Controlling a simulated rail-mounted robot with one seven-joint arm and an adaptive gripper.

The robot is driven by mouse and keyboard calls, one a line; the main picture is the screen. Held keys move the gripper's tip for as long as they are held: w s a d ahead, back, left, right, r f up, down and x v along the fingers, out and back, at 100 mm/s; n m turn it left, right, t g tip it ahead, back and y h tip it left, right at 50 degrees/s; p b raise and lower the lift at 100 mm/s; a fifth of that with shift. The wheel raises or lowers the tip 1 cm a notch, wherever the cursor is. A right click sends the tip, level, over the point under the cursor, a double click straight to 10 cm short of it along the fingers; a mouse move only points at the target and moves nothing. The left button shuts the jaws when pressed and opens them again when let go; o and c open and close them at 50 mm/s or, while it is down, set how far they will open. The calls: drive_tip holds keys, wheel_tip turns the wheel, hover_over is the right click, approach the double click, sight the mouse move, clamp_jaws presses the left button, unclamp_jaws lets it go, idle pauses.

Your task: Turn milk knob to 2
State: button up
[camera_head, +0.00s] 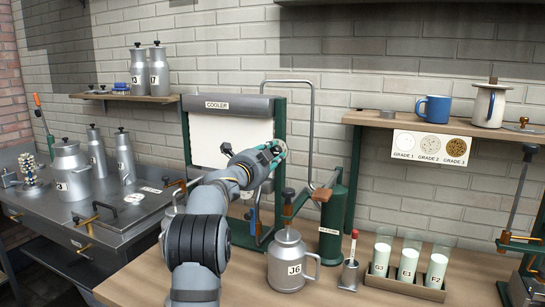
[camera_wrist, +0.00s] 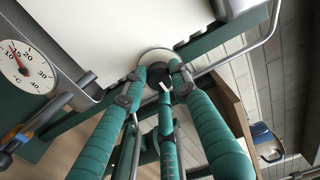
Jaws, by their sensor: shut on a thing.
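The milk knob (camera_wrist: 158,78) is a small dark knob with a white pointer mark on a pale round plate (camera_wrist: 155,56), at the edge of the cooler, in the wrist view. My gripper (camera_wrist: 160,74) has green-wrapped fingers closed around the knob. The plate's numbers are hidden or too small to read, so the knob's setting cannot be told.
A temperature gauge (camera_wrist: 25,66) sits beside the knob in the wrist view. A bent pipe (camera_head: 312,110) stands right of the cooler. The can J6 (camera_head: 287,262) and a rack of milk glasses (camera_head: 405,287) stand on the bench. A blue mug (camera_head: 433,108) is on the right shelf.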

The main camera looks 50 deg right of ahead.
idle(0.5)
drive_tip(key=o, duration=1.2)
drive_tip(key=v, duration=1.2)
drive_tip(key=shift+d, duration=0.15)
drive_tip(key=x, duration=1.1)
drive_tip(key=shift+w+d, duration=0.1)
drive_tip(key=shift+d, duration=0.3)
